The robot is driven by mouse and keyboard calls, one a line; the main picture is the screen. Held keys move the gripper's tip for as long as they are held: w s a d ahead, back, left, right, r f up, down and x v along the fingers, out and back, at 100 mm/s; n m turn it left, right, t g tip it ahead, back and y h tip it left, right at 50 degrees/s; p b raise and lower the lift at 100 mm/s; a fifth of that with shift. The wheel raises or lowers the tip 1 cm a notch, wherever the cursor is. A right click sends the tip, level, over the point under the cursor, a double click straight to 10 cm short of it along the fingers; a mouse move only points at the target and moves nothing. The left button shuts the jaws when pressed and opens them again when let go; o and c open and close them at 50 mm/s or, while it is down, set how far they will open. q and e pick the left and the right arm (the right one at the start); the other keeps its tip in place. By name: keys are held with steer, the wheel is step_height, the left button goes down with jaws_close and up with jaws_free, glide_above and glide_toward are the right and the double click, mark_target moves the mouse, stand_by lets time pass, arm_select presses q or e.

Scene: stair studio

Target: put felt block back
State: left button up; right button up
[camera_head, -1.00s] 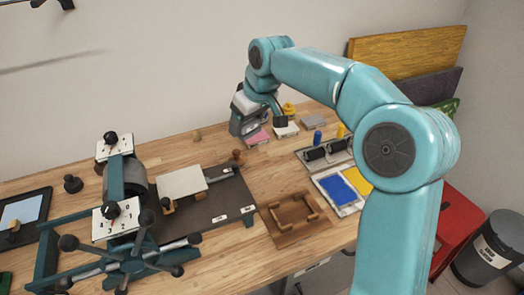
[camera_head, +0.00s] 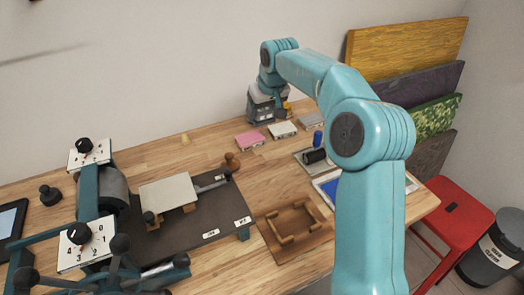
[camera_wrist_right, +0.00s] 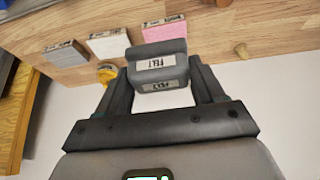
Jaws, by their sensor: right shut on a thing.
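The felt block (camera_wrist_right: 160,65) is grey with pale labels reading FELT. In the right wrist view it sits between the two dark fingers of my right gripper (camera_wrist_right: 160,78), which is shut on it. In the head view my right gripper (camera_head: 267,108) is at the back of the bench, near the wall, just behind the pink block (camera_head: 250,140). I cannot make out the felt block clearly there. In the wrist view it appears close to the pink block (camera_wrist_right: 165,30); I cannot tell its height above the bench. My left gripper is out of view.
A white block (camera_head: 282,129) and a grey block (camera_head: 312,119) stand in a row right of the pink one. The press (camera_head: 110,195) fills the left side; a wooden frame (camera_head: 296,225) lies in front. A red stool (camera_head: 459,220) is right.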

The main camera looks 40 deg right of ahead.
steer(key=f, duration=0.9)
steer(key=shift+w+d+f, duration=0.15)
steer(key=shift+w, duration=0.1)
steer(key=shift+s+f, duration=0.1)
steer(key=shift+f, duration=0.05)
steer(key=f, duration=0.4)
steer(key=shift+w+b, duration=0.25)
steer(key=shift+b, duration=0.05)
steer(key=shift+f, duration=0.35)
steer(key=shift+s, duration=0.15)
steer(key=shift+f, duration=0.2)
steer(key=o, duration=0.9)
steer(key=shift+r, duration=0.1)
steer(key=shift+o, duration=0.2)
